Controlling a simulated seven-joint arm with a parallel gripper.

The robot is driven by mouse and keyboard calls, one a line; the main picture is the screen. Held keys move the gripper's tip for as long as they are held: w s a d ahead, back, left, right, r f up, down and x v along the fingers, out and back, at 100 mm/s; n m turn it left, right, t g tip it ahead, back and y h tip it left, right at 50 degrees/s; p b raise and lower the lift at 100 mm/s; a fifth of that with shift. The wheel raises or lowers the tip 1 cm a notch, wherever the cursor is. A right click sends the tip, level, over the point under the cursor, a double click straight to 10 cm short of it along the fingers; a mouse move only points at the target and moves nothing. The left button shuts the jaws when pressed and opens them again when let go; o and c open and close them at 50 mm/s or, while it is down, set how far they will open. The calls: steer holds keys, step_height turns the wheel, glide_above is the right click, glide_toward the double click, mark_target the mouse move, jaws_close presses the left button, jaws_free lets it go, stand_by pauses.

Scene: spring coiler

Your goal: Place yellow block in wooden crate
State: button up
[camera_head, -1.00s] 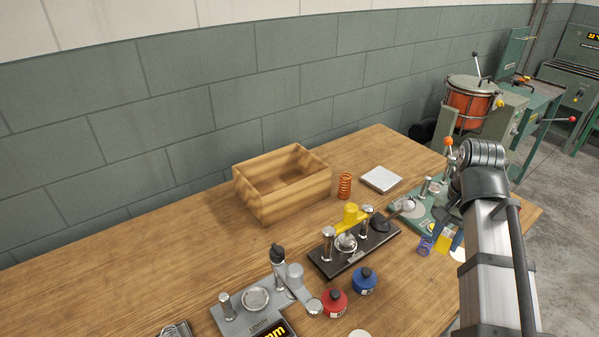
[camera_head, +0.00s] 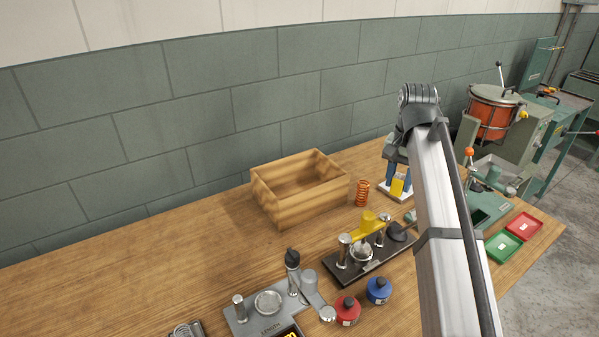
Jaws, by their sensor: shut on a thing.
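The yellow block (camera_head: 397,187) is held between the blue fingers of my gripper (camera_head: 398,185). In the picture it is in front of the pale square plate, to the right of the orange spring; I cannot tell its exact height. The open wooden crate (camera_head: 283,211) stands at the back of the table against the wall side, to the left of my gripper. The part of its inside that I can see looks empty.
An orange spring (camera_head: 362,193) stands between the crate and the pale plate (camera_head: 383,194). Red (camera_head: 524,227) and green (camera_head: 504,247) trays lie right.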

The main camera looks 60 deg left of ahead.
steer(key=s+a+n, duration=0.2)
steer(key=s+a, duration=0.2)
steer(key=a, duration=1.2)
steer(key=n, duration=0.2)
glide_above(299, 186)
steer(key=s+d, duration=0.3)
steer(key=d, duration=0.2)
steer(key=f, duration=0.1)
steer(key=shift+d+f, duration=0.1)
steer(key=shift+f, duration=7.4)
steer(key=shift+f, duration=0.15)
steer(key=o, duration=1)
step_height(299, 186, up, 12)
steer(key=shift+r, duration=0.15)
